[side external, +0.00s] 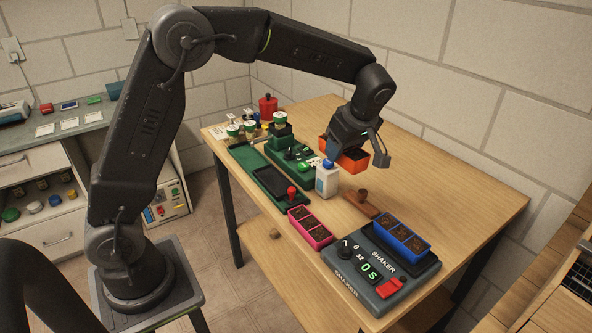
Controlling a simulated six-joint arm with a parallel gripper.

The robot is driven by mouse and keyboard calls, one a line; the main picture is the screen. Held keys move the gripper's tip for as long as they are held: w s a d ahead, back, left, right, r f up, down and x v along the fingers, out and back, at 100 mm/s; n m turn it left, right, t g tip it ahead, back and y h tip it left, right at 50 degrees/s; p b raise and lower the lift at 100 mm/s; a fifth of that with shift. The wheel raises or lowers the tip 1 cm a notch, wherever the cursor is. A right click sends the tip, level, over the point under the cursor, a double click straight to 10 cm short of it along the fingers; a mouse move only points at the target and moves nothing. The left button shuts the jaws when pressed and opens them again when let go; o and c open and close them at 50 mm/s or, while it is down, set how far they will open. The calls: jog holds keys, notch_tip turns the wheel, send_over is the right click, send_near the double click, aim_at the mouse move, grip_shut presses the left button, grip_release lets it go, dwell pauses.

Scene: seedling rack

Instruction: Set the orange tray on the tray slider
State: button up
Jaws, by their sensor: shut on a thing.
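My gripper (357,148) is shut on the orange tray (351,160) and holds it above the right half of the table. The tray's far end and most of its inside are hidden by my gripper. A long green base with a dark flat plate (268,181) and a red knob lies at the table's left edge; it looks like the tray slider. No tray stands on its plate. My gripper and the orange tray are to the right of it, apart from it.
A white bottle with a blue cap (327,181) stands just left of and below the held tray. A green device (296,155) stands behind it. A pink tray (311,228), a brown block with a knob (361,204) and a shaker (375,272) bearing a blue tray (403,239) are nearer the front.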

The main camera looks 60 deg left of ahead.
jog(key=s+a+f, duration=0.2)
jog(key=a+f, duration=0.3)
jog(key=a, duration=0.7)
send_over(271, 179)
jog(key=d, duration=0.2)
notch_tip(271, 179, down, 4)
jog(key=shift+a+f, duration=0.1)
jog(key=shift+f, duration=3)
jog(key=shift+r, duration=0.2)
jog(key=shift+r, duration=0.35)
jog(key=shift+f, duration=0.55)
jog(key=shift+w+r, duration=0.1)
jog(key=shift+r, duration=0.3)
jog(key=shift+f, duration=0.6)
dwell(0.6)
